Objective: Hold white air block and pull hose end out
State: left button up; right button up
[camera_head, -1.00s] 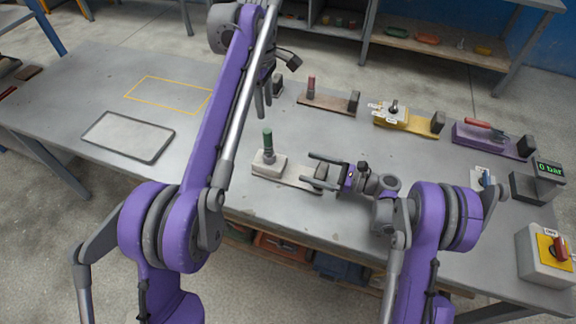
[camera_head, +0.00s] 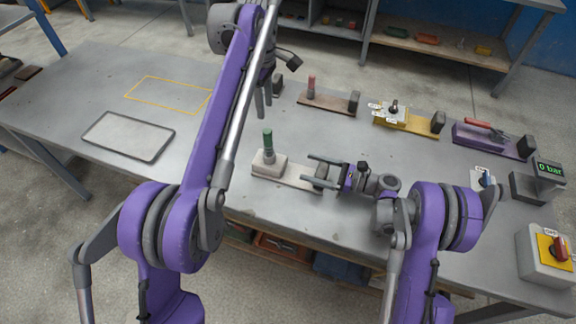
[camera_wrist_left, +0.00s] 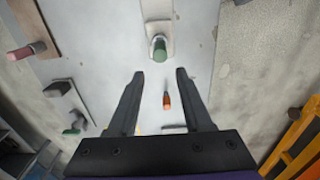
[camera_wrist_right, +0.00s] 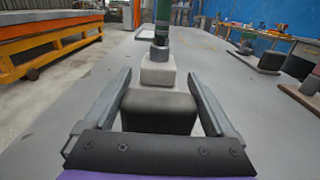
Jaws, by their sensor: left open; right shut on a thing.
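The white air block (camera_head: 269,165) stands on a pale base strip near the table's front edge, with a green hose end (camera_head: 267,141) upright in it. A dark block (camera_head: 321,171) sits at the strip's right end. My right gripper (camera_head: 306,167) is shut on this dark block, one finger on each side; the right wrist view shows the dark block (camera_wrist_right: 158,110) with the white block (camera_wrist_right: 158,72) beyond. My left gripper (camera_head: 263,106) is open and empty, fingers down, behind the green hose end. The left wrist view shows the hose end (camera_wrist_left: 160,49) beyond the fingertips, apart from them.
Similar stations with a red hose end (camera_head: 311,83), a yellow base (camera_head: 408,123) and a purple base (camera_head: 489,140) stand along the back. A 0 bar display (camera_head: 549,169) and a switch box (camera_head: 546,255) are at right. A grey-outlined mat (camera_head: 128,136) lies at left.

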aim_at(269, 145)
pick_arm(q)
jog(key=o, duration=0.4)
jog(key=shift+c, duration=0.2)
jog(key=m, duration=0.2)
jog(key=f+m, duration=0.1)
jog(key=m, duration=0.1)
jog(key=f+m, duration=0.1)
jog(key=m, duration=0.2)
jog(key=shift+w, duration=0.15)
jog(key=m, duration=0.2)
jog(key=f+m, duration=0.1)
jog(key=m, duration=0.3)
jog(key=shift+d+f, duration=0.1)
jog(key=shift+f, duration=0.2)
jog(key=m, duration=0.2)
jog(key=f+m, duration=0.1)
jog(key=m, duration=0.1)
jog(key=shift+f+m, duration=0.1)
jog(key=shift+m, duration=0.2)
jog(key=shift+w+f, duration=0.1)
jog(key=shift+f, duration=0.35)
notch_tip(269, 145, down, 11)
jog(key=shift+f, duration=0.1)
grip_shut()
